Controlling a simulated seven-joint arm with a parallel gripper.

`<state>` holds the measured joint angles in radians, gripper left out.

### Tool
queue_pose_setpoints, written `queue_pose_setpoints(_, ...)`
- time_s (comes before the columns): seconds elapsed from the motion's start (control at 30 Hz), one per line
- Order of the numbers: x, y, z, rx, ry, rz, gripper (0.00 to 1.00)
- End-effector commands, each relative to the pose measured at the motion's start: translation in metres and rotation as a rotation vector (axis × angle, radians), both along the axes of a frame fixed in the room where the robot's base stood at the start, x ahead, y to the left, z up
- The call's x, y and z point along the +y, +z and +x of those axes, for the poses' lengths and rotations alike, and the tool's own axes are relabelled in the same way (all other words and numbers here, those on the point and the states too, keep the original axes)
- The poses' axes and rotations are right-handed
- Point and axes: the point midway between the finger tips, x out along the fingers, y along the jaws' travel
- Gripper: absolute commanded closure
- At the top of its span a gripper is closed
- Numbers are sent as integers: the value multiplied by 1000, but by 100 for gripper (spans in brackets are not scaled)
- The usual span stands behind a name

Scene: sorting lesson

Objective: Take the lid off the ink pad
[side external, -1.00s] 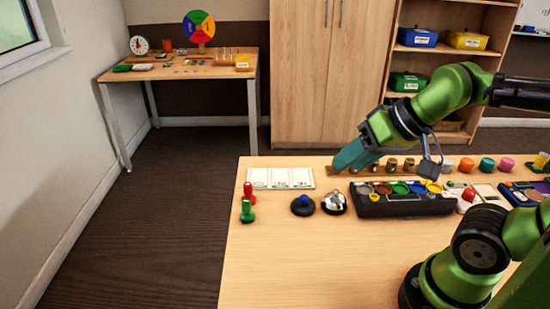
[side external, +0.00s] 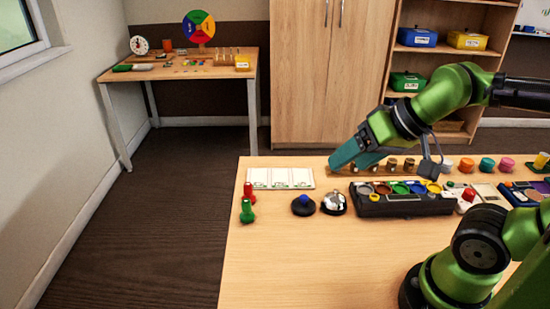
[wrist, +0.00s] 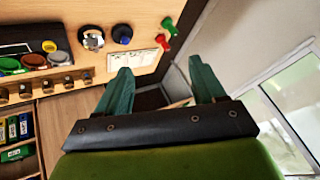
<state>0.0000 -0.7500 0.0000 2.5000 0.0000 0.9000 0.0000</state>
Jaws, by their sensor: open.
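My gripper (side external: 345,157) is over the back of the table, past the black tray, with its teal fingers pointing to the lower left. In the wrist view the two fingers (wrist: 160,75) are spread apart with nothing between them. I cannot tell for certain which thing is the ink pad or its lid. A dark blue flat case (side external: 520,196) at the right end of the table could be it. My gripper is well to the left of that case and touches nothing that I can see.
A black tray (side external: 405,209) holds coloured pots. A bell (side external: 334,203), a blue-topped black button (side external: 303,206), red (side external: 249,193) and green (side external: 247,212) stamp-like pieces and a white card (side external: 281,179) are to its left. The front left of the table (side external: 310,265) is clear.

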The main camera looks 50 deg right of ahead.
Motion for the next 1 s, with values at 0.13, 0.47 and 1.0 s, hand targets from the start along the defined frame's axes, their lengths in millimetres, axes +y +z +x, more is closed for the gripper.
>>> queue_pose_setpoints(0.13,-1,-4,1,19,-3,0,31)
queue_pose_setpoints(0.47,-26,-36,63,266,41,-91,31)
queue_pose_setpoints(1.0,-66,-72,134,448,323,-310,31)
